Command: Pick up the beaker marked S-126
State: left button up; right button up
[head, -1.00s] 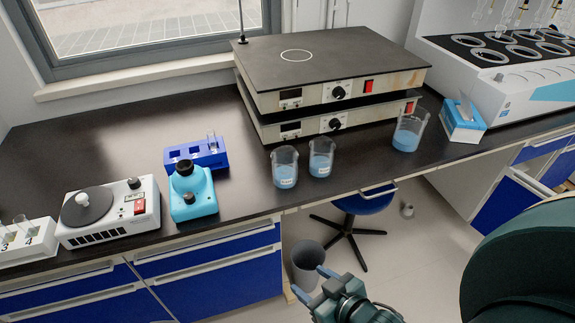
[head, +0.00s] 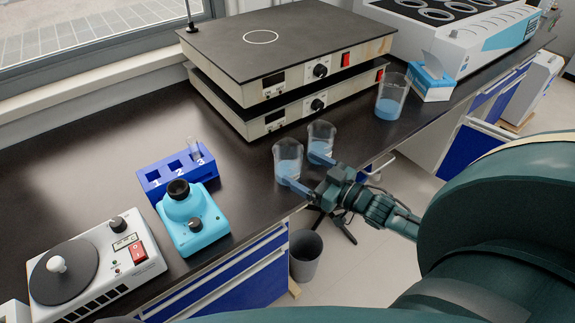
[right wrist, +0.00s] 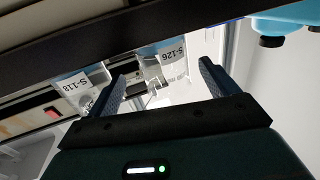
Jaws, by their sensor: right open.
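The beaker marked S-126 (right wrist: 173,58) shows in the right wrist view, its label upside down, in the space framed by my fingers. In the head view it matches the left one of two close glass beakers with blue liquid (head: 287,157), standing near the counter's front edge. The beaker marked S-118 (right wrist: 74,86) is the other one, just right of it in the head view (head: 321,137). My right gripper (head: 300,169) is open and empty, at the front of the pair, its fingers pointing toward them. Whether a finger touches glass is unclear. My left gripper is out of view.
A third beaker (head: 391,98) stands further right beside a tissue box (head: 431,82). Stacked hotplates (head: 290,50) are behind. A blue tube rack (head: 177,170), a turquoise device (head: 191,220) and a white stirrer (head: 95,268) stand left. Bare counter (head: 80,150) lies at the back left.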

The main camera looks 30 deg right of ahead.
aim_at(286, 161)
jog(key=shift+a+x, duration=0.1)
jog(key=shift+x, duration=1.35)
jog(key=shift+a+x, duration=0.15)
jog(key=shift+x, duration=1.35)
jog(key=shift+s+f, duration=0.1)
jog(key=shift+f, duration=0.05)
jog(key=shift+c, duration=0.3)
jog(key=c, duration=1)
jog(key=shift+c, duration=0.6)
